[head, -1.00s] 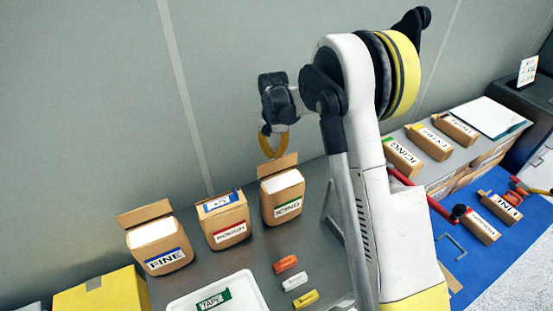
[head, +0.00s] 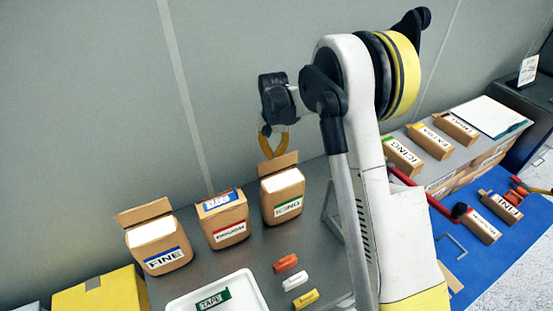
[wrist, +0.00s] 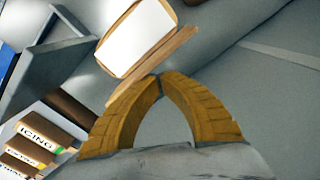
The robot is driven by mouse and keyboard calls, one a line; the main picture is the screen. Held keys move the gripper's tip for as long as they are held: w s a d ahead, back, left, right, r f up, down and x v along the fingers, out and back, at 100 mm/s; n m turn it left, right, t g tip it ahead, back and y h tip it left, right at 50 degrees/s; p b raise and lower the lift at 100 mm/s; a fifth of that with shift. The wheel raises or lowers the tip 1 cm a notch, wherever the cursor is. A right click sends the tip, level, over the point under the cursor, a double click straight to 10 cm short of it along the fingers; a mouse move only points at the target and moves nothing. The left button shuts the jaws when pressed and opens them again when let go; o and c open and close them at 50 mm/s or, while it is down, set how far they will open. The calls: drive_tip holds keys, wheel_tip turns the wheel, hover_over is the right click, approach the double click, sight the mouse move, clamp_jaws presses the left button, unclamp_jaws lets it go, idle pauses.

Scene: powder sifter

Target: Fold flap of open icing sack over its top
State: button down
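The open icing sack (head: 283,201) is a brown box-like sack with a green-banded ICING label and a white top. It stands at the right end of the row of three sacks. Its flap (head: 279,165) stands up along the back edge. In the wrist view the flap (wrist: 150,66) is a thin brown strip beside the white top (wrist: 137,38). My gripper (wrist: 160,77) has its yellow fingertips together, with nothing seen between them. The tips are right by the flap's outer side; I cannot tell if they touch it. In the head view my gripper (head: 268,150) is behind and above the flap.
The rough sack (head: 225,226) with a folded, taped top and the open fine sack (head: 158,248) stand to the left. A white tray (head: 250,290) with tape, and red, white and yellow pieces (head: 295,282), lie in front. The wall (head: 100,100) is close behind.

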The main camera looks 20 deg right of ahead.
drive_tip(key=shift+f, duration=0.3)
drive_tip(key=shift+s, duration=0.1)
drive_tip(key=shift+s+d+b, duration=0.25)
drive_tip(key=shift+s, duration=0.95)
drive_tip(key=shift+s+d+b, duration=0.25)
drive_tip(key=shift+s, duration=0.95)
drive_tip(key=shift+s+d+b, duration=0.25)
drive_tip(key=shift+s, duration=0.95)
drive_tip(key=shift+w+r, duration=0.1)
drive_tip(key=shift+r, duration=0.05)
drive_tip(key=shift+w+a+r+p, duration=0.1)
drive_tip(key=shift+w+r+p, duration=0.35)
drive_tip(key=shift+r, duration=0.25)
drive_tip(key=shift+w+a+r+p, duration=0.1)
drive_tip(key=shift+w+r+p, duration=0.3)
drive_tip(key=shift+r, duration=0.3)
drive_tip(key=shift+f, duration=0.2)
